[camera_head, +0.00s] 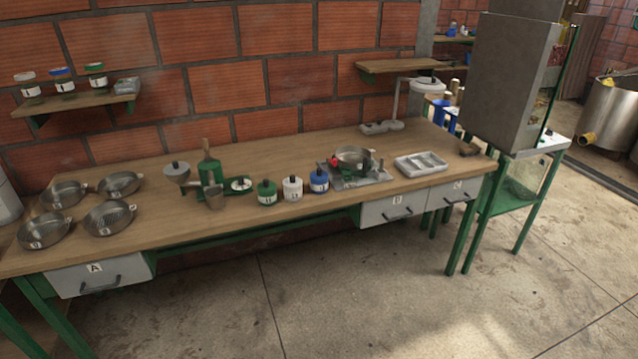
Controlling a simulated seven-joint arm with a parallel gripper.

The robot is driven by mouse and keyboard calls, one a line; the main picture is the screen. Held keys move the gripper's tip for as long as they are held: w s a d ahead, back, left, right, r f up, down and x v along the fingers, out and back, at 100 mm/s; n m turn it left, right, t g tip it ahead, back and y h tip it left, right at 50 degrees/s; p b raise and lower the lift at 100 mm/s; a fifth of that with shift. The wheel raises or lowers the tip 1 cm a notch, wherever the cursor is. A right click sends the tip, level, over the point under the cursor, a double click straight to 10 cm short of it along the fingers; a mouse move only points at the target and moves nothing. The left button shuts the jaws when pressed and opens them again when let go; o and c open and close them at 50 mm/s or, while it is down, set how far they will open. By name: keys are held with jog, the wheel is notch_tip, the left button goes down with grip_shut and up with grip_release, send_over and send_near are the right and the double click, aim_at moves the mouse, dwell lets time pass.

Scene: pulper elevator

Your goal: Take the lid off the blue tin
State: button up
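The blue tin (319,183) stands upright on the wooden workbench, near its front edge. It has a pale label on its front, and a blue lid with a small dark knob (319,171) sits on top. It is the rightmost of a row of three tins, apart from the white tin (292,189) and the green tin (267,194) to its left. My gripper is not in this view.
A metal tray with a pan (353,156) is close to the blue tin's right. A grey divided tray (421,163) lies farther right. Green equipment (211,172) and several round pans (109,217) stand left. The bench (310,147) is bare behind the tins.

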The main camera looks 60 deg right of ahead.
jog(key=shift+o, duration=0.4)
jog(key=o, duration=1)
